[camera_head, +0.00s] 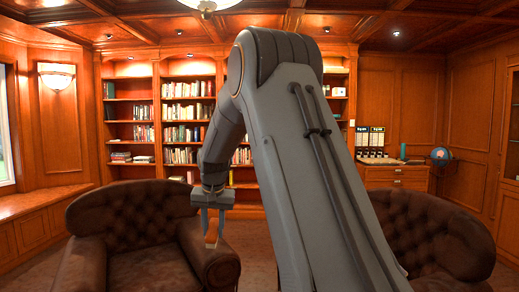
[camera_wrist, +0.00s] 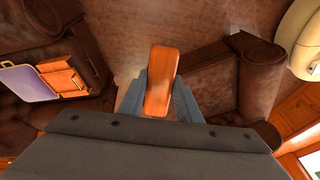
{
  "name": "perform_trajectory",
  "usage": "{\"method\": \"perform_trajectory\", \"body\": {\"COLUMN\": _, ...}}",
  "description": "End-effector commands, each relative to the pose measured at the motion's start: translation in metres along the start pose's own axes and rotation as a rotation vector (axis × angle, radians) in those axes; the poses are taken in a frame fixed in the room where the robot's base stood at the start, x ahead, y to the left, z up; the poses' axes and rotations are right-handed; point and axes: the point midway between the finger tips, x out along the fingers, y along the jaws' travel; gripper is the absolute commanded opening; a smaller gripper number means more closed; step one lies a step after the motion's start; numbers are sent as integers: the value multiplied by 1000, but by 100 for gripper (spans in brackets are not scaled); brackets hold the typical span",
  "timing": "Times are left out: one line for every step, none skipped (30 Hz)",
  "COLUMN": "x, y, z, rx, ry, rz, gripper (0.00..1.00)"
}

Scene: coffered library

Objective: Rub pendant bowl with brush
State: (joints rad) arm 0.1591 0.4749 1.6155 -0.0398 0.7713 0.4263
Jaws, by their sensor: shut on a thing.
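The pendant bowl (camera_head: 208,4) hangs from the ceiling at the top edge of the head view, cut off by the frame. It is pale and glowing. My gripper (camera_head: 211,222) hangs low left of centre, fingers down, well below the bowl and apart from it. It is shut on the brush (camera_head: 211,236), whose orange-brown wooden body sticks out below the fingers. In the wrist view, the brush (camera_wrist: 159,78) shows as an orange block between the two grey-blue fingers (camera_wrist: 160,98). Its bristles cannot be made out.
Brown tufted armchairs stand at left (camera_head: 135,225) and right (camera_head: 440,235). Bookshelves (camera_head: 188,130) line the back wall, with a wooden cabinet (camera_head: 395,178) to their right. In the wrist view, a cream rounded thing (camera_wrist: 306,45) at upper right is unclear, as is a purple-topped object (camera_wrist: 30,83) at left.

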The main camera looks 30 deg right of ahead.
Motion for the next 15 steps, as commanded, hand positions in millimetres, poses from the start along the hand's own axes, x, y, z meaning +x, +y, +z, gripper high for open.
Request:
{"method": "perform_trajectory", "body": {"x": -22, "y": 4, "z": -23, "rx": 21, "ry": 55, "rz": -11, "gripper": 13}}
{"method": "perform_trajectory", "body": {"x": -33, "y": 5, "z": -34, "rx": 30, "ry": 91, "rz": -19, "gripper": 13}}
{"method": "perform_trajectory", "body": {"x": -48, "y": 8, "z": -49, "rx": 40, "ry": 141, "rz": -29, "gripper": 13}}
{"method": "perform_trajectory", "body": {"x": -60, "y": 10, "z": -60, "rx": 47, "ry": 181, "rz": -38, "gripper": 13}}
{"method": "perform_trajectory", "body": {"x": -73, "y": 12, "z": -70, "rx": 53, "ry": 225, "rz": -47, "gripper": 13}}
{"method": "perform_trajectory", "body": {"x": -90, "y": 14, "z": -83, "rx": 56, "ry": 288, "rz": -63, "gripper": 13}}
{"method": "perform_trajectory", "body": {"x": -102, "y": 17, "z": -92, "rx": 57, "ry": 339, "rz": -76, "gripper": 13}}
{"method": "perform_trajectory", "body": {"x": -116, "y": 19, "z": -101, "rx": 57, "ry": 393, "rz": -91, "gripper": 13}}
{"method": "perform_trajectory", "body": {"x": -134, "y": 23, "z": -112, "rx": 53, "ry": 471, "rz": -113, "gripper": 13}}
{"method": "perform_trajectory", "body": {"x": -144, "y": 25, "z": -118, "rx": 49, "ry": 522, "rz": -130, "gripper": 13}}
{"method": "perform_trajectory", "body": {"x": -155, "y": 26, "z": -124, "rx": 43, "ry": 575, "rz": -147, "gripper": 13}}
{"method": "perform_trajectory", "body": {"x": -168, "y": 29, "z": -131, "rx": 37, "ry": 639, "rz": -171, "gripper": 13}}
{"method": "perform_trajectory", "body": {"x": -178, "y": 31, "z": -136, "rx": 31, "ry": 687, "rz": -188, "gripper": 13}}
{"method": "perform_trajectory", "body": {"x": -186, "y": 33, "z": -140, "rx": 24, "ry": 732, "rz": -206, "gripper": 13}}
{"method": "perform_trajectory", "body": {"x": -199, "y": 35, "z": -146, "rx": 14, "ry": 795, "rz": -231, "gripper": 13}}
